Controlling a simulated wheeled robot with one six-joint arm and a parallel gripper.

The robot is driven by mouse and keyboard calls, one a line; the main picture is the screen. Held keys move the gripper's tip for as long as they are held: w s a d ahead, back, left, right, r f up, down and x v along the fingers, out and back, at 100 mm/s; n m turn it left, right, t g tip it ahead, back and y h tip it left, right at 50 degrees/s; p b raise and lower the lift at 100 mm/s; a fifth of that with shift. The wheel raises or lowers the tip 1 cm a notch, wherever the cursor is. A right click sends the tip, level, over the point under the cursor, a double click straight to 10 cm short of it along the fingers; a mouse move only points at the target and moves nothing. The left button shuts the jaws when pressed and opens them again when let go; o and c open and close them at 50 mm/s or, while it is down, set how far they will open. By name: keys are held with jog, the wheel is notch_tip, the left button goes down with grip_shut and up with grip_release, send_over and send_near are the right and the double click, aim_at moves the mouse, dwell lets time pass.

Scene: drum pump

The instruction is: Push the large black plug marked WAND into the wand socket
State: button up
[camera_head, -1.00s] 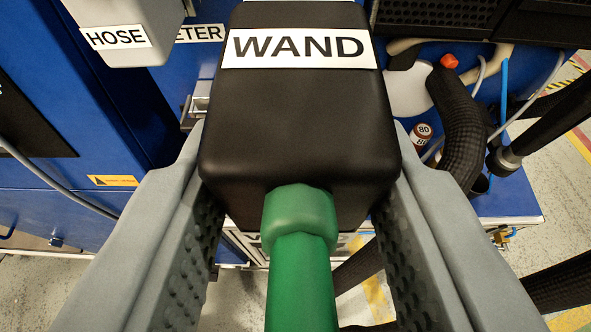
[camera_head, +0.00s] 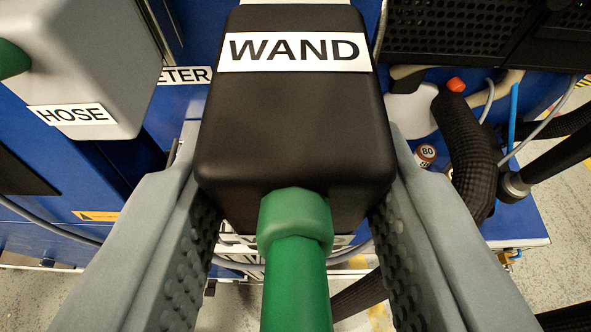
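The large black plug (camera_head: 295,125) with a white WAND label fills the middle of the view. A green cable with a thick collar (camera_head: 295,222) leaves its near end and runs down to the bottom edge. My gripper (camera_head: 295,190) has its two grey fingers pressed along the plug's left and right sides, so it is shut on the plug. The plug's far end and the wand socket are hidden behind the plug. I cannot tell whether the plug touches the socket.
A grey plug (camera_head: 85,65) labelled HOSE, with a green cable, is close at the upper left. A METER label (camera_head: 186,75) shows behind it.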

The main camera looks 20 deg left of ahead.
aim_at(297, 61)
jog(key=shift+w+a, duration=0.3)
jog(key=shift+w, duration=0.55)
jog(key=shift+w+a, duration=0.3)
jog(key=shift+w, duration=0.55)
jog(key=shift+w+a, duration=0.3)
jog(key=shift+w, duration=0.55)
dwell(2.9)
jog(key=o, duration=1.2)
jog(key=shift+v, duration=4.5)
